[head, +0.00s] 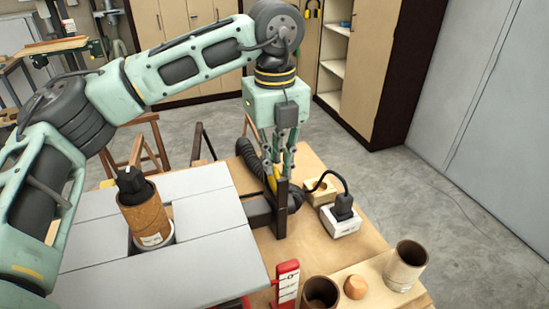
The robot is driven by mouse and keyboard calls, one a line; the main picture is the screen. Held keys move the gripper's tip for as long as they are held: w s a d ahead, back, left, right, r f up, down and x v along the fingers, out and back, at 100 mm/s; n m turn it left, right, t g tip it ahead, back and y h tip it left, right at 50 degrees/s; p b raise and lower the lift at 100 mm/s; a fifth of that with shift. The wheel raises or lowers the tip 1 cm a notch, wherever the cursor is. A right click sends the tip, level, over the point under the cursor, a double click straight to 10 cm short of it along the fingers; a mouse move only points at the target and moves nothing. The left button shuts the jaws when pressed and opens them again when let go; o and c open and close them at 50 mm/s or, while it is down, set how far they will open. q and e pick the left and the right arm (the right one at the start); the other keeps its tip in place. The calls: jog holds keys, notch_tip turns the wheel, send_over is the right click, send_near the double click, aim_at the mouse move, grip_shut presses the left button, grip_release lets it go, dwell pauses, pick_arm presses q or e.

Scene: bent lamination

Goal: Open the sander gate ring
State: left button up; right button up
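The sander has a grey table top (212,250) with a brown sanding drum (148,220) standing upright in it, topped by a black knob. Right of the table, a dark upright gate plate (282,212) stands beside a black ribbed hose (247,153). I cannot make out a separate ring on the gate; the fingers hide part of this area. My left gripper (276,172) points down, with its fingertips at the top of the gate plate, near a yellow part. Whether its fingers are closed on anything cannot be told. My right gripper is out of view.
A white socket box (340,221) with a black plug stands right of the gate, near a small wooden block (320,190). At the front are a red-and-white upright piece (287,284), two cups (405,265) (320,293) and a wooden ball (355,287). Floor lies beyond the bench.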

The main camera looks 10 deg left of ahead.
aim_at(275, 167)
pick_arm(q)
grip_shut()
notch_tip(275, 167, up, 6)
jog(key=shift+f+p, duration=0.15)
jog(key=shift+p, duration=0.55)
jog(key=o, duration=0.6)
grip_release()
jog(key=shift+c, duration=0.2)
jog(key=shift+f, duration=0.1)
